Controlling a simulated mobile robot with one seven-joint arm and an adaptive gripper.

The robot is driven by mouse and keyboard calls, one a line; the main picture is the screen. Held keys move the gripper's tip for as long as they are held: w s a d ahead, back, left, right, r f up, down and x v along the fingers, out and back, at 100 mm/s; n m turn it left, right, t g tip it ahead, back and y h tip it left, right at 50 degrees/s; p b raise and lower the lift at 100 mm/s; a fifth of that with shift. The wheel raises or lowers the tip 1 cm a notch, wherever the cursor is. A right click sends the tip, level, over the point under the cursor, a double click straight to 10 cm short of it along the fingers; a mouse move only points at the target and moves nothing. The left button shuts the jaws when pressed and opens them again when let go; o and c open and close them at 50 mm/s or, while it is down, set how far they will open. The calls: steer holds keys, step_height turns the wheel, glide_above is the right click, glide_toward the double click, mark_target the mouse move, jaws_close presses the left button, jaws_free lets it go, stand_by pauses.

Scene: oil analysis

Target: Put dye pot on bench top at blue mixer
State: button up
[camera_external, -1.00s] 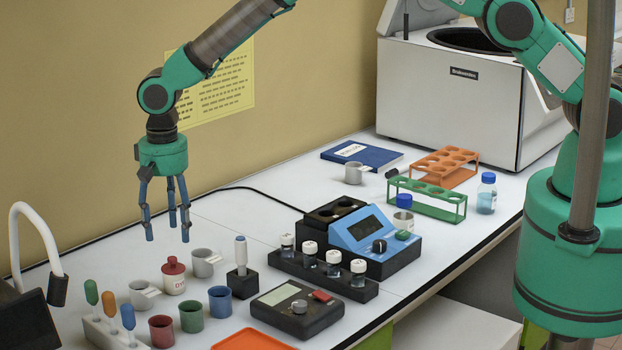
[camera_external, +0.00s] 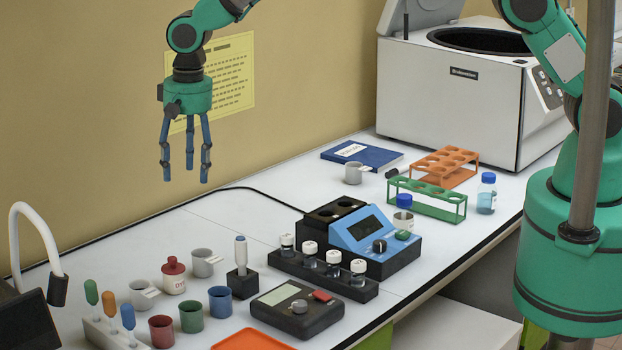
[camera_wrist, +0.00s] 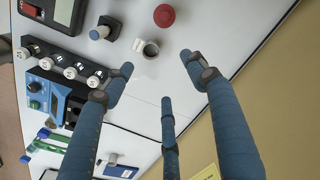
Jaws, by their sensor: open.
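The dye pot (camera_external: 173,281) is white with a red lid and stands upright on the bench at the left. In the wrist view its red lid (camera_wrist: 164,15) shows from above, near the top edge. The blue mixer (camera_external: 366,232) stands on the bench right of centre, with a screen and a black base. It also shows at the left of the wrist view (camera_wrist: 40,93). My gripper (camera_external: 186,172) is open and empty, its three fingers pointing down, well above the bench and the dye pot. The fingers spread apart in the wrist view (camera_wrist: 158,76).
Grey cups (camera_external: 204,263), red, green and blue cups (camera_external: 220,302), and a dropper stand (camera_external: 242,285) crowd near the dye pot. A rack of white-capped vials (camera_external: 322,276) fronts the mixer. Clear bench (camera_external: 240,220) lies behind and left of the mixer.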

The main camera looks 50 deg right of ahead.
steer(key=s+d+r+n+t, duration=0.1)
steer(key=s+d+r, duration=0.3)
steer(key=d+r, duration=0.5)
steer(key=s+d+r+t, duration=0.1)
steer(key=s+d+r, duration=0.3)
steer(key=d+r, duration=0.55)
steer(key=s+d+r+n, duration=0.1)
steer(key=s+d+r, duration=0.3)
steer(key=d+r, duration=0.55)
steer(key=s+d+r+t, duration=0.2)
steer(key=s+d+r, duration=0.2)
steer(key=s+d, duration=0.8)
steer(key=s+d+f+n, duration=0.1)
steer(key=s+d, duration=0.2)
steer(key=s, duration=0.5)
steer(key=s+d+f+t, duration=0.1)
steer(key=s+d, duration=0.3)
steer(key=s, duration=0.4)
steer(key=shift+d+n, duration=0.15)
steer(key=shift+n, duration=0.25)
step_height(320, 180, down, 12)
steer(key=b, duration=1.2)
steer(key=shift+f+b, duration=0.25)
steer(key=shift+b, duration=0.1)
